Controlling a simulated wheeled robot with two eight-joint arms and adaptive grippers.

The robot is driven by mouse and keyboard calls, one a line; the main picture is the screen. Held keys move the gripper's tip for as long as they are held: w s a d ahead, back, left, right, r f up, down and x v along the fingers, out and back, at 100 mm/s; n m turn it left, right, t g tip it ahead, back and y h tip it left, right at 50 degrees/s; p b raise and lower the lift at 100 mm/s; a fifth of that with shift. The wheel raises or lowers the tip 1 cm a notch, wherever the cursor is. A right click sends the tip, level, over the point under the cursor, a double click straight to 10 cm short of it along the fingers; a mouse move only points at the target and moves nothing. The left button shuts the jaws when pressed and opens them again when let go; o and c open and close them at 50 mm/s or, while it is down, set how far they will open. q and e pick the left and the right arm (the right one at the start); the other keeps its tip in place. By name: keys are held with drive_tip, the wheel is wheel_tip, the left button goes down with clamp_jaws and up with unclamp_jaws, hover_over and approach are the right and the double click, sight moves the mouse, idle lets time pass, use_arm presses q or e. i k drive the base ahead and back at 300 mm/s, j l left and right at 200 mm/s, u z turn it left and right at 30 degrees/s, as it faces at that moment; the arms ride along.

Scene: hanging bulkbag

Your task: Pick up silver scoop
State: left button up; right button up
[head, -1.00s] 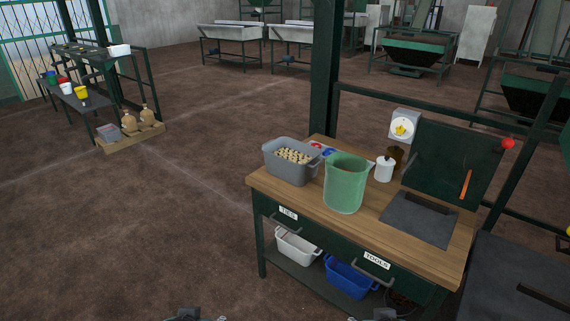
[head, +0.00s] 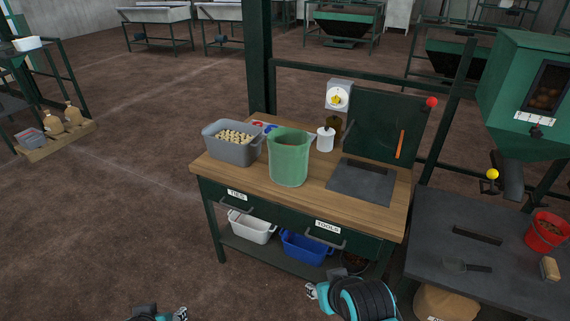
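A small scoop-like tool (head: 456,265) with a greyish head and a dark handle lies on the dark grey table (head: 425,235) at the lower right; it looks like the silver scoop, but it is small and dim. My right gripper (head: 313,290) shows at the bottom, left of that table and well apart from the scoop. My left gripper (head: 181,314) is only partly in view at the bottom edge, far left of the scoop. The finger openings are too small and cut off to read. Neither gripper touches the scoop.
A dark bar (head: 478,234), a red bucket (head: 546,232) and a brush-like block (head: 549,269) share the dark table. A green hopper (head: 510,85) overhangs it. The wooden workbench (head: 310,205) carries a grey tub (head: 232,150) and a green jug (head: 289,160).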

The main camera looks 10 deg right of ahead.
sight(451, 265)
drive_tip(key=z, duration=2)
drive_tip(key=i+l+z, duration=0.1)
drive_tip(key=l, duration=0.35)
drive_tip(key=i+l, duration=0.35)
drive_tip(key=i+l+z, duration=0.15)
drive_tip(key=l, duration=0.35)
drive_tip(key=i+l, duration=0.35)
drive_tip(key=l+z, duration=0.05)
